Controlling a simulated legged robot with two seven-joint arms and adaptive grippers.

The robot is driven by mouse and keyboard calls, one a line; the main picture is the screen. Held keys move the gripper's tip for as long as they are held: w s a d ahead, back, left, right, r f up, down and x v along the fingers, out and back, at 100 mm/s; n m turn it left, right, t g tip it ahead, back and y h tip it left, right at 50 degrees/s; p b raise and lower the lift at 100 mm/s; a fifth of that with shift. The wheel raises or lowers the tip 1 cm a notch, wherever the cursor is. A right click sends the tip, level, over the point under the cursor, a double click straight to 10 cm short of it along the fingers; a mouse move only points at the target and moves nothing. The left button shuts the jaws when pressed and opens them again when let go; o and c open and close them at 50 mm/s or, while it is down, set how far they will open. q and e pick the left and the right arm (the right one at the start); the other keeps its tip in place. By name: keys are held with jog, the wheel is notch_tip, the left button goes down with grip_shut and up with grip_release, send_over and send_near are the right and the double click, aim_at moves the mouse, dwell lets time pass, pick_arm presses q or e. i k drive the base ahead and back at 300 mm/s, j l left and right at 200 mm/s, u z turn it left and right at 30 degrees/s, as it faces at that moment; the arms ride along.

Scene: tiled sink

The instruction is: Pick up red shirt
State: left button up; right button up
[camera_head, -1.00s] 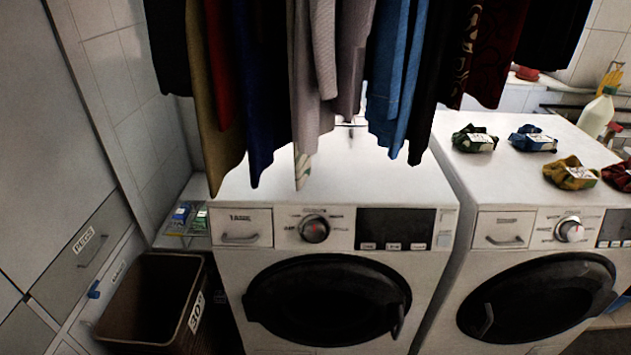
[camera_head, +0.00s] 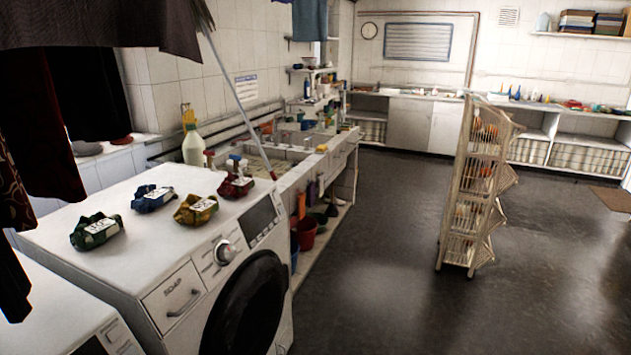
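No plain red shirt is clearly identifiable now. A dark red garment (camera_head: 38,135) hangs at the left edge. A small dark red cloth bundle with a white label (camera_head: 237,187) lies on the white washing machine's top (camera_head: 150,240), near its back right corner; I cannot tell whether it is a shirt. Beside it lie similar labelled bundles, yellow (camera_head: 195,210), blue (camera_head: 152,198) and green (camera_head: 95,231). Neither of my grippers is in view.
A white bottle (camera_head: 193,146) stands behind the machine. A tiled sink counter (camera_head: 290,160) runs along the wall, with red buckets (camera_head: 305,232) below. A wire rack with several baskets (camera_head: 470,190) stands on the dark floor (camera_head: 380,270). Open floor lies around the rack.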

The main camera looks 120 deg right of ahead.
aim_at(231, 185)
jog(key=z, duration=3.1)
